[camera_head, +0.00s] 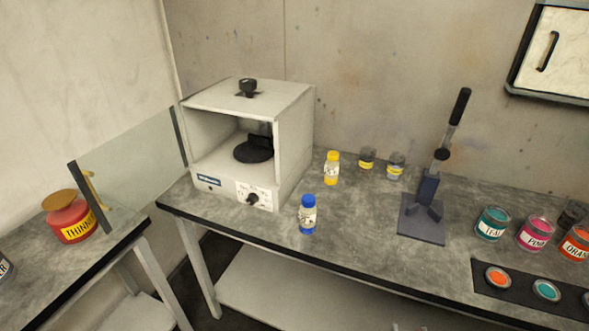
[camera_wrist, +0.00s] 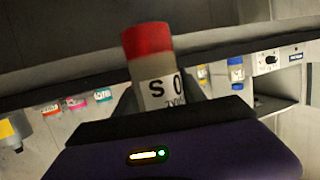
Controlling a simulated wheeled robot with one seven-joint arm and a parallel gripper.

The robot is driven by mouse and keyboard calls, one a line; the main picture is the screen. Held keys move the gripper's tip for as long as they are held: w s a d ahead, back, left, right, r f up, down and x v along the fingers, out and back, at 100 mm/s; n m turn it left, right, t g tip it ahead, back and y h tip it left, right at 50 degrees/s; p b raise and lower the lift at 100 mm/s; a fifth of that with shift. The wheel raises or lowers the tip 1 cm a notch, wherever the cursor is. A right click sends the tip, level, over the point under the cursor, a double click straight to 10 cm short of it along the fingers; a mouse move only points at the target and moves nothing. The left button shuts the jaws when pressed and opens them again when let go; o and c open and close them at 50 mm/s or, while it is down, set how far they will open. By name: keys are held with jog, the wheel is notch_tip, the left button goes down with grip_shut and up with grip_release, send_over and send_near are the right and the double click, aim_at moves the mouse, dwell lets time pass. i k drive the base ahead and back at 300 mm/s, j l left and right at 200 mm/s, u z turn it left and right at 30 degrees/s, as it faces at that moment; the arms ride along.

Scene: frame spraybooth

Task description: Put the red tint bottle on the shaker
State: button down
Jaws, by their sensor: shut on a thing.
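The red tint bottle (camera_wrist: 148,60), with a red cap and a white label, is gripped in my gripper (camera_wrist: 163,97), which is shut on its body in the wrist view. The head view shows neither the gripper nor this bottle. The shaker (camera_head: 295,143) is a white box on the bench with an open front and a black round platform (camera_head: 254,149) inside, which is empty. Its clear door (camera_head: 130,165) stands swung open to the left. Part of the shaker's front panel (camera_wrist: 272,60) shows at the right of the wrist view, apart from the bottle.
A blue bottle (camera_head: 308,215) stands at the shaker's front right. A yellow bottle (camera_head: 331,170) and two small jars (camera_head: 367,158) stand behind. A lever press (camera_head: 424,215) and several paint cans (camera_head: 492,223) are farther right. A red thinner container (camera_head: 70,220) sits on the left bench.

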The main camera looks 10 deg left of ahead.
aim_at(255, 150)
jog(key=i+j+u, duration=0.15)
jog(key=u, duration=0.25)
jog(key=i+j+u, duration=0.15)
jog(key=u, duration=0.25)
jog(key=i+u, duration=0.2)
jog(key=u, duration=0.2)
